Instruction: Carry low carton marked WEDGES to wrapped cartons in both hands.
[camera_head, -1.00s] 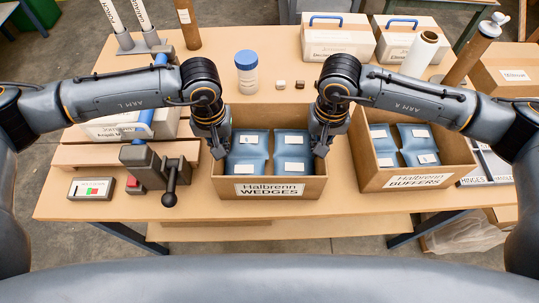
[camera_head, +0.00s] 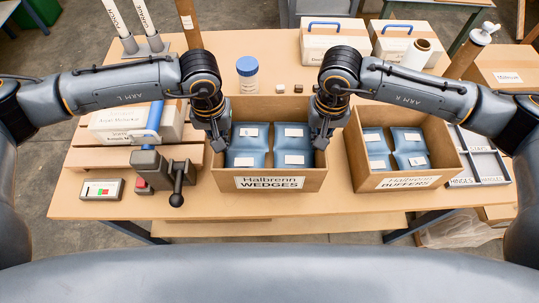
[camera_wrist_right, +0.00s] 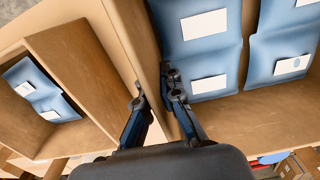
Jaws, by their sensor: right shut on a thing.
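The low carton marked WEDGES (camera_head: 312,181) is an open brown box with several blue packs inside. It looks level and slightly raised above the table. My left gripper (camera_head: 220,147) is at its left wall and appears shut on it; its fingertips are partly hidden. My right gripper (camera_head: 319,147) is shut on the right wall. In the right wrist view, the fingers of the right gripper (camera_wrist_right: 157,92) straddle that wall, with the carton's packs to the right. I cannot make out which cartons are the wrapped ones.
The BUFFERS carton (camera_head: 441,171) stands close on the right. A grey press with a lever (camera_head: 160,169) and a control box (camera_head: 101,189) stand left. The front table strip is clear.

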